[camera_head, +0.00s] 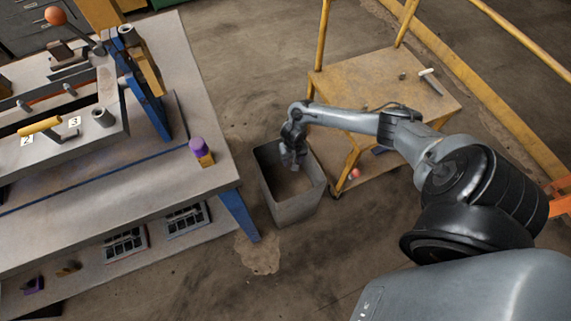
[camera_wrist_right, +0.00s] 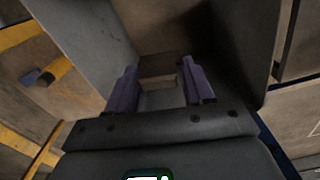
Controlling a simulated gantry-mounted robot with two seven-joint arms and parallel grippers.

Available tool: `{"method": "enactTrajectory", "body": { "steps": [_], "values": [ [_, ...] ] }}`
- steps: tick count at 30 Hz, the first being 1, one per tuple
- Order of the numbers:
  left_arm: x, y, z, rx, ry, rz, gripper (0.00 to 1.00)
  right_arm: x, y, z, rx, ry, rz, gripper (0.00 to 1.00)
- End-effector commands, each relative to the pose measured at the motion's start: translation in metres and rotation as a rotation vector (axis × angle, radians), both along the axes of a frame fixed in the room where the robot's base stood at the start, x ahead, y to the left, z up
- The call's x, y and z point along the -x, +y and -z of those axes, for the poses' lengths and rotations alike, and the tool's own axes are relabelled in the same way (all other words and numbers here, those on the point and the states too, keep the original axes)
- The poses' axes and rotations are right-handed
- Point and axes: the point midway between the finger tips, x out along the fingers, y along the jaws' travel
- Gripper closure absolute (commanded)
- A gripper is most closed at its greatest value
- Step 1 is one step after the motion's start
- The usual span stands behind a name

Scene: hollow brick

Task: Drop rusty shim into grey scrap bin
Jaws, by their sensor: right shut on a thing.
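The grey scrap bin (camera_head: 298,209) stands open-topped on the floor between the workbench and the yellow cart. My right gripper (camera_head: 292,163) points down over the bin's opening. In the right wrist view, the bin's grey walls (camera_wrist_right: 88,38) surround the view beyond the fingers. My right gripper (camera_wrist_right: 160,80) is shut on a small piece, seemingly the rusty shim (camera_wrist_right: 158,81), a brownish strip between the purple-grey fingers. The shim cannot be made out in the head view. My left gripper is not in view.
The workbench (camera_head: 218,178) with a fixture and a purple-topped block (camera_head: 201,151) is left of the bin. The yellow cart (camera_head: 375,72) stands right and behind, with a white-handled tool (camera_head: 430,81) on top. Bare floor lies in front of the bin.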

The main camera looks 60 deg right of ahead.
Motion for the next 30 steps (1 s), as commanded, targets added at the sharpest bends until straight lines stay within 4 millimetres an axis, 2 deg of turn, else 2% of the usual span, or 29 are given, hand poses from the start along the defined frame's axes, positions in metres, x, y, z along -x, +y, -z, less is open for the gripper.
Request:
{"method": "enactTrajectory", "body": {
  "steps": [3,4,9,20,26,30],
  "values": [
    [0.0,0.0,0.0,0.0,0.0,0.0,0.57,0.0,0.0,-0.001,0.0,0.0,0.0,0.78],
    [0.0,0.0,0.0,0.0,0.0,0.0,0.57,0.0,0.0,-0.001,0.0,0.0,0.0,0.45],
    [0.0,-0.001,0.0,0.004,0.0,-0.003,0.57,0.0,0.0,0.0,0.0,0.0,0.0,0.19],
    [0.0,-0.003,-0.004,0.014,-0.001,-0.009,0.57,0.0,0.0,-0.004,0.0,0.0,0.0,0.18],
    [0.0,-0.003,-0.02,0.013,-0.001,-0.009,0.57,0.0,0.0,-0.028,0.001,-0.001,0.0,0.18],
    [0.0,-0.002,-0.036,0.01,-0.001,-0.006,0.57,0.0,-0.001,-0.054,0.001,-0.001,-0.001,0.18]
  ]
}}
